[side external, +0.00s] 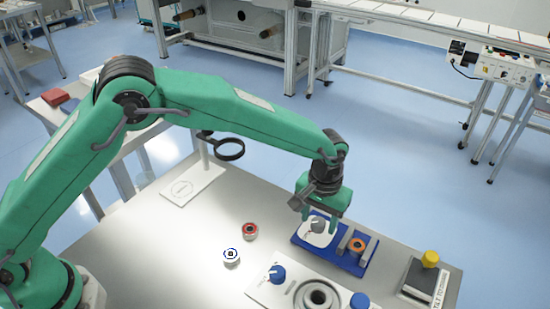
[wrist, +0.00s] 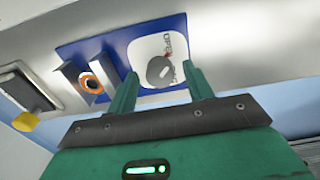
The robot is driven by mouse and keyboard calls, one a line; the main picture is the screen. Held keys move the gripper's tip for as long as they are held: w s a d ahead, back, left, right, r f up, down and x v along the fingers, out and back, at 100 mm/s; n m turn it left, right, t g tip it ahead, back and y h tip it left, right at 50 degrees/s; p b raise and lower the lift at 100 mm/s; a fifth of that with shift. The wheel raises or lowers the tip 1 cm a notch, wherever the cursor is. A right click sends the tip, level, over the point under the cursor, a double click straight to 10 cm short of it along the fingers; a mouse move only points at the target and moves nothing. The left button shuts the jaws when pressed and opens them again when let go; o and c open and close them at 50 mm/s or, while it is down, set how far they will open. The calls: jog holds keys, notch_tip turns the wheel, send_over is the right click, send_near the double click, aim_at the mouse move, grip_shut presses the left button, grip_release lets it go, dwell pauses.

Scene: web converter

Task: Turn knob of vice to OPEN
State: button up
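The vice has a blue base (side external: 340,262), which also shows in the wrist view (wrist: 118,42). A white dial plate (side external: 308,236) on it carries a grey round knob (side external: 318,227). An orange ring part (side external: 357,244) sits between the grey jaws, right of the knob. My gripper (side external: 322,212) is open above the knob, fingers pointing down. In the wrist view the knob shows between the fingertips (wrist: 160,70); contact cannot be told.
A panel with a blue knob (side external: 277,274) and a round grey fixture (side external: 317,296) stands in front. A box with a yellow knob (side external: 430,258) is at the right. A magnifier (side external: 229,149) stands behind.

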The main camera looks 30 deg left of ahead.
jog(key=c, duration=0.9)
jog(key=shift+n, duration=1.5)
jog(key=o, duration=1)
jog(key=shift+r, duration=0.15)
